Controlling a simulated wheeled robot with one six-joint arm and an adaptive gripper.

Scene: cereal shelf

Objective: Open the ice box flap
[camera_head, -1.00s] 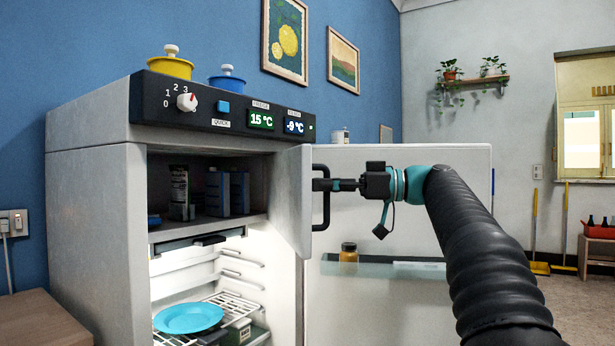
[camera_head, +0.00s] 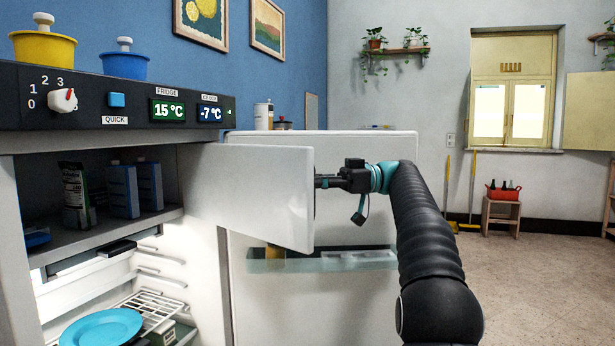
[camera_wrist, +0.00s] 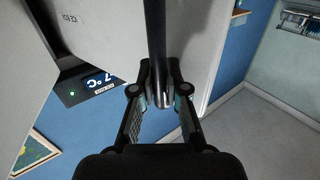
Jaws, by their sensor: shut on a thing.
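The ice box flap (camera_head: 250,190) is a white panel in the upper part of the fridge. It stands swung out to the right, its inner face toward the body camera, and the ice box compartment (camera_head: 55,222) is exposed. My gripper (camera_head: 322,181) is at the flap's far side, near its free edge, its fingertips partly hidden by the panel. The wrist view shows the dark bar handle (camera_wrist: 156,30) between my two fingers (camera_wrist: 158,78), which are closed around it.
The large fridge door (camera_head: 385,150) stands open behind the flap. Blue cartons (camera_head: 124,190) and a dark packet (camera_head: 77,197) stand in the compartment. A blue plate (camera_head: 100,328) lies on the wire rack below. Open floor (camera_head: 540,260) lies to the right.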

